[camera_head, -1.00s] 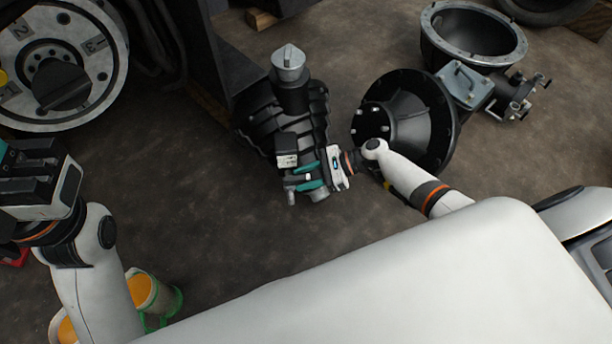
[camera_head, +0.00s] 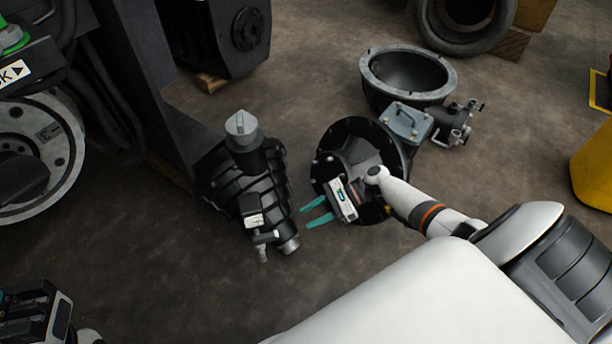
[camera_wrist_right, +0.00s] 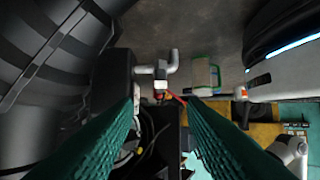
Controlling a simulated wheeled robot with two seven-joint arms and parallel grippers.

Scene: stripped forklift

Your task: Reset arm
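My right gripper (camera_head: 316,211) is open and empty in the head view, its teal fingers apart and pointing left. It hangs in front of a black flanged housing (camera_head: 351,146) and just right of a ribbed black part with a grey cap (camera_head: 241,123); a gap shows between the fingers and that part. In the right wrist view the two teal fingers (camera_wrist_right: 162,128) are spread with nothing between them. My left gripper (camera_head: 35,312) shows only in part at the lower left corner of the head view; its fingertips cannot be made out.
A grey bowl-shaped casting (camera_head: 408,75) and a grey valve block (camera_head: 408,122) lie behind the black housing. A wheel (camera_head: 40,150) and dark forklift frame stand at left. A yellow object (camera_head: 592,170) is at the right edge. The floor in front of the ribbed part is clear.

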